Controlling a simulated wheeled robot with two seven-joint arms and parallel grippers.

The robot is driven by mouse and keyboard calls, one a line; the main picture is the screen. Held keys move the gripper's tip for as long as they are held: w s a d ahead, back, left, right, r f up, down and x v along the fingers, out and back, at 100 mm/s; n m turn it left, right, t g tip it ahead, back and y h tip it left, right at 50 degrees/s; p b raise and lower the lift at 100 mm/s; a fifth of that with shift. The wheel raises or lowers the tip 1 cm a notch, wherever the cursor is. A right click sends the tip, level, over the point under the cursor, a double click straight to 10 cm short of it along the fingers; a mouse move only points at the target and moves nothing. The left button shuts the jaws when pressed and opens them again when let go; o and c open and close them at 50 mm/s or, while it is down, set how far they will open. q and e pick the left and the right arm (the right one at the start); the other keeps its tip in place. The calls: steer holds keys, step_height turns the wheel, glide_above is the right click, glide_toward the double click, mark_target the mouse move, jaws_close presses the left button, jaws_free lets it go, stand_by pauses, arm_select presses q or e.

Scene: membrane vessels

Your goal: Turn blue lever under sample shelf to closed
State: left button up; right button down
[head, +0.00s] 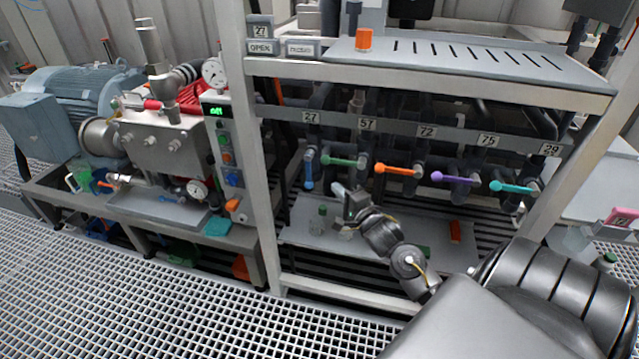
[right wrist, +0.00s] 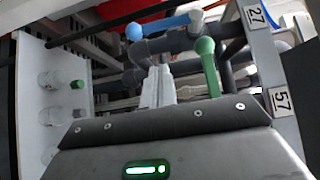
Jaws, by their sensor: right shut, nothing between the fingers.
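The blue lever (head: 309,172) hangs straight down below the label 27 (head: 311,117), under the sample shelf (head: 455,69). In the right wrist view the blue lever (right wrist: 162,25) lies beyond the fingertips, with its ball end free. My right gripper (head: 341,190) is low in front of the valve row, to the right of the blue lever and apart from it. In the right wrist view its fingers (right wrist: 158,84) are together and hold nothing. My left gripper is not in view.
The green lever (head: 341,161) is the blue lever's neighbour and sits close above my right gripper. Orange (head: 397,169), purple (head: 452,178) and cyan (head: 512,187) levers lie roughly level farther right. A green-capped bottle (head: 317,222) stands on the lower tray. A frame post (head: 247,150) stands left.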

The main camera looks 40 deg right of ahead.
mark_target(309, 172)
steer(key=w+a, duration=0.1)
steer(key=w, duration=0.5)
steer(key=shift+w+a, duration=0.25)
steer(key=shift+a, duration=0.1)
steer(key=shift+f, duration=0.1)
